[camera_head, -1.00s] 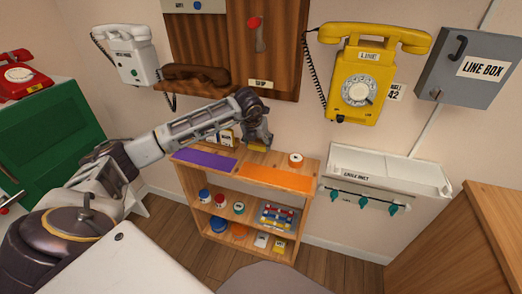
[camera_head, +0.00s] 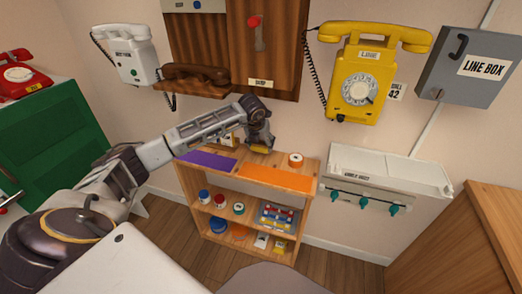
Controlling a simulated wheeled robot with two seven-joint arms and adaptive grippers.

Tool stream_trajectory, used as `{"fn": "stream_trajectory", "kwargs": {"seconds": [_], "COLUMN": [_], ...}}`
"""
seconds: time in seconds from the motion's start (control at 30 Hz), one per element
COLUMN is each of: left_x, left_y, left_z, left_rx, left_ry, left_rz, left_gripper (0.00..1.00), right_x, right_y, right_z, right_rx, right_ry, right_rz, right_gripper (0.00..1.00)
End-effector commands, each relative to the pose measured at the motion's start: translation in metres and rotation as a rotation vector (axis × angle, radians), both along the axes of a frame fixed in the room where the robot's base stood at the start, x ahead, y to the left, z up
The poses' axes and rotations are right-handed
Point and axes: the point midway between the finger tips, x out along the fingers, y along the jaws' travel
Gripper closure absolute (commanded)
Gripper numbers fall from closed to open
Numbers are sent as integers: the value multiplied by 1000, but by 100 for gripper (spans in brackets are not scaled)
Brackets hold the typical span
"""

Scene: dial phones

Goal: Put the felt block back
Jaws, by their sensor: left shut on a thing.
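My left gripper (camera_head: 261,143) is above the back of the wooden shelf unit's top (camera_head: 310,166), pointing down. It is shut on a small yellow piece that appears to be the felt block (camera_head: 258,150); only a thin strip of it shows below the fingers. I cannot tell whether it touches the shelf top. On that top lie a purple mat (camera_head: 205,161) at left and an orange mat (camera_head: 275,179) at right, in front of the gripper. My right gripper is not in view.
An orange-and-white roll (camera_head: 296,159) stands right of the gripper. Small labelled boxes (camera_head: 226,141) stand left of it, partly behind my arm. Jars and a tray (camera_head: 278,216) fill the lower shelves. A brown handset (camera_head: 192,76) and yellow phone (camera_head: 362,75) hang above.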

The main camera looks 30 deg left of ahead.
Motion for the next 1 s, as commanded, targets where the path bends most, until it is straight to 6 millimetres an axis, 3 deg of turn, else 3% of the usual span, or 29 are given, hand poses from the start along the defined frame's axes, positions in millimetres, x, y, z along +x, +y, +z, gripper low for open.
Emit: {"fn": "stream_trajectory", "kwargs": {"seconds": [0.27, 0.5, 1.0], "left_x": [-1, 3, 4], "left_y": [0, 1, 1], "left_z": [-14, -34, -38], "left_rx": [0, 0, 0], "left_ry": [1, 0, 0], "left_rz": [0, 1, 0], "left_gripper": [56, 56, 56], "right_x": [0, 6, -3], "right_y": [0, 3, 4], "right_z": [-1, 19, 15], "right_rx": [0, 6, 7], "right_ry": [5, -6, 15], "right_rz": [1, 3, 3], "right_gripper": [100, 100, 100]}}
